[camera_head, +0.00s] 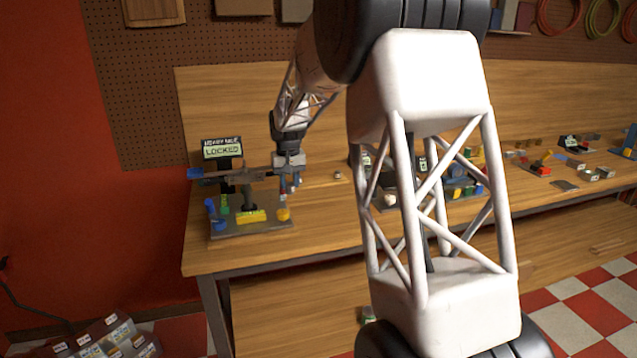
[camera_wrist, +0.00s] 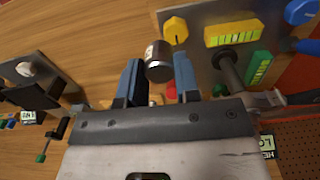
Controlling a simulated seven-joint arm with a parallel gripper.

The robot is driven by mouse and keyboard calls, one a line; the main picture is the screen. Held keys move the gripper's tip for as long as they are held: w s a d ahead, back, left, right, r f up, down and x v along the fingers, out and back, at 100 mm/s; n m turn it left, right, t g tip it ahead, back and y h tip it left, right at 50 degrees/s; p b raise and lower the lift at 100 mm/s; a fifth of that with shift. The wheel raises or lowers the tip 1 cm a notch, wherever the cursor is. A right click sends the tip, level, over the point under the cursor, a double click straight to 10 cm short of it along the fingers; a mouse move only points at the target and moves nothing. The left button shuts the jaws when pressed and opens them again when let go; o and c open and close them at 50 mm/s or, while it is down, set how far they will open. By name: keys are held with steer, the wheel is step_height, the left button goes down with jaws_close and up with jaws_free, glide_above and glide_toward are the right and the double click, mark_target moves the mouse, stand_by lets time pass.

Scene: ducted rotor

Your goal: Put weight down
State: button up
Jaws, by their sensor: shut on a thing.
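My gripper (camera_wrist: 158,72) is shut on a small metal cylinder, the weight (camera_wrist: 159,62), with a pale label band. The weight sits between the two blue fingers near their tips. In the head view my gripper (camera_head: 289,184) is at the right side of the rotor rig, above the tabletop; the weight is too small there to make out. The rig's grey base plate (camera_head: 262,229) carries a post with a crossbar rotor (camera_head: 240,174) and a sign (camera_head: 222,148) reading "LOCKED". Whether the weight touches anything is not clear.
The base plate has a yellow block (camera_head: 251,216), a yellow knob (camera_head: 283,214) and blue knobs (camera_head: 219,223). Bare wooden table (camera_head: 325,215) lies right of the rig. Another board with coloured parts (camera_head: 457,187) stands farther right, partly hidden by my arm.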

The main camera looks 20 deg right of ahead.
steer(key=w+d+f+m, duration=0.2)
steer(key=w+d+m, duration=0.8)
steer(key=w+d, duration=0.1)
steer(key=w+d+f+m, duration=0.6)
steer(key=w+f+m, duration=0.1)
steer(key=m, duration=0.2)
steer(key=shift+w+f+m, duration=0.2)
steer(key=shift+f+m, duration=0.1)
steer(key=shift+m, duration=0.1)
steer(key=shift+w, duration=0.15)
steer(key=shift+w+d+f, duration=0.25)
steer(key=shift+w+d, duration=0.15)
steer(key=shift+w, duration=2.2)
steer(key=shift+w+d+f, duration=0.3)
steer(key=shift+w+d, duration=0.1)
steer(key=shift+w, duration=2.15)
steer(key=shift+w+d+f, duration=0.25)
steer(key=shift+w+d, duration=0.15)
steer(key=shift+w, duration=2.2)
